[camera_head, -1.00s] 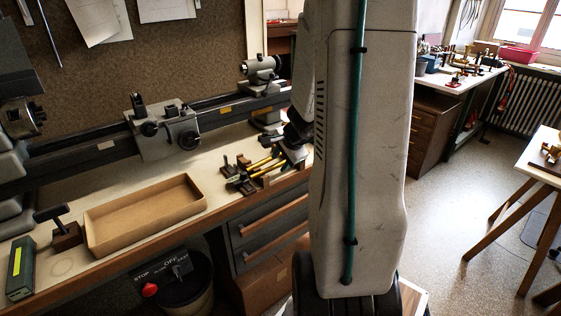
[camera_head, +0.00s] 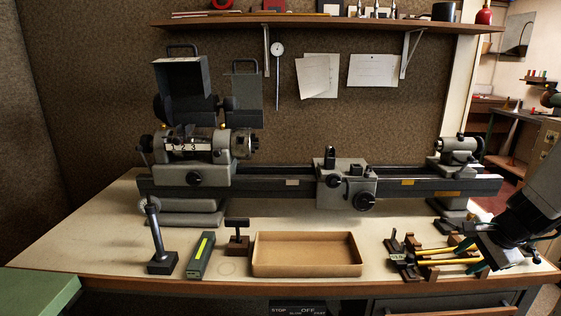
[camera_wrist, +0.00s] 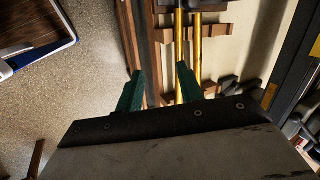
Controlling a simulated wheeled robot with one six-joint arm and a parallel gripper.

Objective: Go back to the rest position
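My gripper (camera_head: 477,258) is at the right end of the bench in the head view, coming in from the right edge. It is over or beside a wooden rack of yellow-handled tools (camera_head: 447,261). In the wrist view my gripper (camera_wrist: 161,80) shows two green fingers spread apart with nothing held between them. The yellow-handled tools (camera_wrist: 196,55) lie beyond the fingertips there. I cannot tell how high the fingers are above the rack. The task names no object.
A lathe (camera_head: 275,181) runs along the back of the bench (camera_head: 100,250). In front stand an open cardboard tray (camera_head: 307,270), a green box (camera_head: 201,256), a small T-handled block (camera_head: 237,238) and an upright dark tool (camera_head: 157,240). A shelf (camera_head: 330,20) hangs above.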

